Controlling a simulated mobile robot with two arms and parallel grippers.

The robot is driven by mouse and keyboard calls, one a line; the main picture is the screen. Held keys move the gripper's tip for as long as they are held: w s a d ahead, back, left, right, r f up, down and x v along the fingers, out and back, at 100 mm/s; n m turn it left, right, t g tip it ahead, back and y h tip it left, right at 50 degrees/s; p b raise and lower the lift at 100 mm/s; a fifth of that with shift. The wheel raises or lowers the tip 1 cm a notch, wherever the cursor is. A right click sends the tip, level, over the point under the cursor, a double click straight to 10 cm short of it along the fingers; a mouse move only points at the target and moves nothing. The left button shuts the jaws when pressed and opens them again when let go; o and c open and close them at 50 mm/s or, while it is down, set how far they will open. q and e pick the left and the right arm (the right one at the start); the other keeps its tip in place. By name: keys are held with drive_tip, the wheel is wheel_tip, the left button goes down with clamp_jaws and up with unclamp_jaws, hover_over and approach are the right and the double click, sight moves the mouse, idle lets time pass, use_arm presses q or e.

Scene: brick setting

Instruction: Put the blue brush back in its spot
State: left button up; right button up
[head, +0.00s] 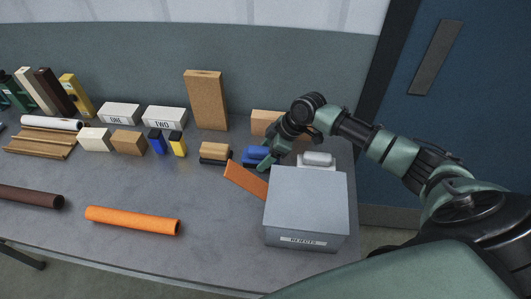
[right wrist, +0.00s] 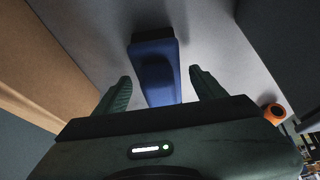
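The blue brush (head: 254,152) lies on the table behind the grey box, beside a wooden-backed brush (head: 214,151) with a dark base. My right gripper (head: 266,161) reaches down at the blue brush and partly covers it in the head view. In the right wrist view the two fingers (right wrist: 160,78) are spread apart. The blue brush (right wrist: 155,66) lies between and beyond them, with a gap on each side. My left gripper is not in view.
A grey box (head: 308,205) labelled REJECTS stands at the front right, with an orange-brown board (head: 245,178) at its left side. A tall cardboard box (head: 206,100) stands behind. An orange tube (head: 132,220) lies at the front.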

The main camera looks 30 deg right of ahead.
drive_tip(key=shift+r, duration=0.2)
drive_tip(key=b+v, duration=0.1)
drive_tip(key=v, duration=1.1)
